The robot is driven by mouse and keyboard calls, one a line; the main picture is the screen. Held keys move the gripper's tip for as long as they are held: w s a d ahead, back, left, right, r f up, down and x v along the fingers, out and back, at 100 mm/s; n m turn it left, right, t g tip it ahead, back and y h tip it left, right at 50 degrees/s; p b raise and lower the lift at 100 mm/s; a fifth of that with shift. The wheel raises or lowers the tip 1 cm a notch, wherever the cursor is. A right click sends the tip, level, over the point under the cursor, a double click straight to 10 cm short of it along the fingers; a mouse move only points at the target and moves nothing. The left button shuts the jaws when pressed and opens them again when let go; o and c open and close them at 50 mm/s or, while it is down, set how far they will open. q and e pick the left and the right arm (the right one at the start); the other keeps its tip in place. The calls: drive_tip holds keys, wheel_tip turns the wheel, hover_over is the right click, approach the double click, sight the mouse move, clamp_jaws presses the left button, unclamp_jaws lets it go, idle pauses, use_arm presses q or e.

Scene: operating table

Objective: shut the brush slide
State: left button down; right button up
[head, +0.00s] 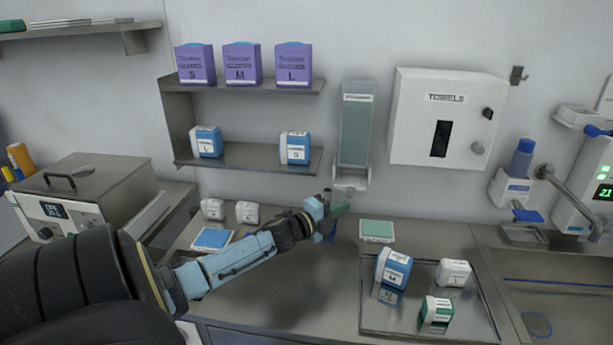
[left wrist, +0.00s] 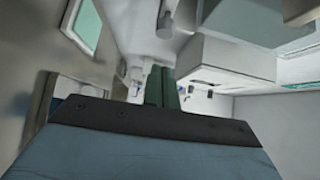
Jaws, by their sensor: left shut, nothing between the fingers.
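A tall dispenser (head: 356,128) with a grey-green see-through body and a small label hangs on the wall. At its foot is a white slide part (head: 351,179); I cannot tell how far out it stands. My left gripper (head: 339,208) is just below and slightly left of this part, with green fingers shut and empty. I cannot tell whether it touches anything. In the left wrist view the fingers (left wrist: 161,86) are together, and a white boxy part (left wrist: 232,60) lies to their right. My right gripper is not in view.
A towel box (head: 450,118) hangs right of the dispenser. A shelf (head: 247,158) with small boxes is to its left. Below are a green-topped pack (head: 376,230) and a metal tray (head: 385,322) with several boxes. The counter between my arm and the tray is clear.

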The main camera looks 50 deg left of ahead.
use_arm(q)
drive_tip(key=s, duration=0.9)
drive_tip(key=shift+s+a+f, duration=0.15)
